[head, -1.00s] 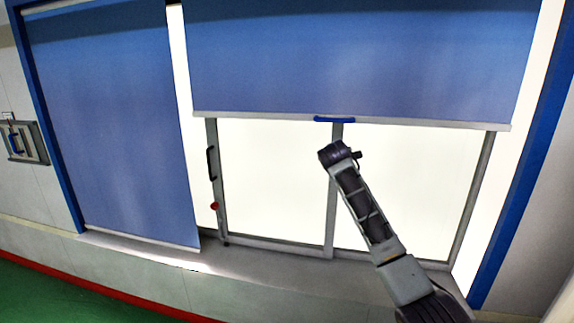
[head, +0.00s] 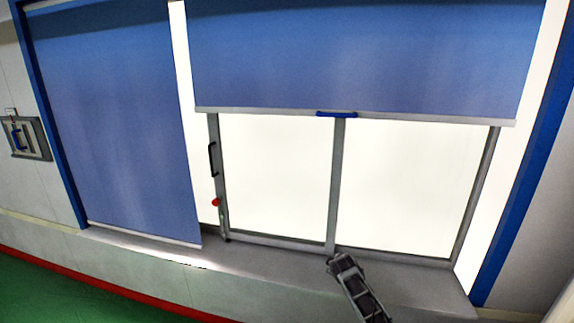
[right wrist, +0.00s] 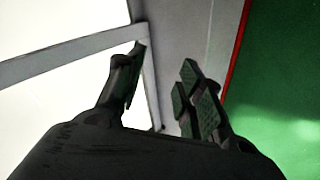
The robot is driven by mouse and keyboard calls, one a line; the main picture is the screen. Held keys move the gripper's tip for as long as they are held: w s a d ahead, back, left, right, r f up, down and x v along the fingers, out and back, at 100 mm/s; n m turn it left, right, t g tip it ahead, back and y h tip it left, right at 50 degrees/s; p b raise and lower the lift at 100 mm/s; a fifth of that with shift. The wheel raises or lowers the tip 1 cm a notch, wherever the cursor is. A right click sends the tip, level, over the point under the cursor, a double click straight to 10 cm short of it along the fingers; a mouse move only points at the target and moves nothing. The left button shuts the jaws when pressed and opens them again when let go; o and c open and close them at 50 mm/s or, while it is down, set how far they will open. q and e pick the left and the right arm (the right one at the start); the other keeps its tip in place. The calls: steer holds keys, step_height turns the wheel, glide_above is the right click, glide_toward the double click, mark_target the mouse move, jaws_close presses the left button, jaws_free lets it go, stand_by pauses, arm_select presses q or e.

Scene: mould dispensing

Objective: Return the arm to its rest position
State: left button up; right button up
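My right arm comes in from the lower right of the head view. Its end, with the right gripper (head: 340,262), is low in front of the window sill, well below the blue handle (head: 337,114) on the bottom bar of the right blind (head: 360,55). In the right wrist view the two fingers of my right gripper (right wrist: 164,60) are spread apart with nothing between them. My left gripper is in neither view.
A second blue blind (head: 115,130) hangs low at the left. The window frame (head: 335,185) and the sill (head: 270,268) are near my right arm. A grey wall box (head: 28,140) is at the far left. Green floor (head: 50,295) lies below.

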steer(key=s+d+f+m+g+y+b, duration=0.1)
steer(key=s+d+f+m+g, duration=0.1)
steer(key=s+f, duration=1.45)
steer(key=s+d+f+m+g, duration=0.1)
steer(key=s+f+m+g, duration=0.1)
steer(key=s+f, duration=1.45)
arm_select(q)
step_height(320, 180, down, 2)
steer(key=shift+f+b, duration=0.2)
steer(key=shift+b, duration=0.45)
arm_select(e)
steer(key=s+d+f+m+g, duration=0.1)
steer(key=s+f, duration=0.5)
steer(key=s, duration=0.7)
steer(key=s+d+f+m+g, duration=0.1)
steer(key=s+f, duration=0.6)
steer(key=s, duration=0.7)
steer(key=s+d+f+m+g, duration=0.1)
steer(key=s+f+m+g, duration=0.1)
steer(key=s+f, duration=0.5)
steer(key=s+m, duration=0.1)
steer(key=s, duration=0.5)
steer(key=shift+s+d, duration=0.3)
steer(key=shift+s, duration=0.05)
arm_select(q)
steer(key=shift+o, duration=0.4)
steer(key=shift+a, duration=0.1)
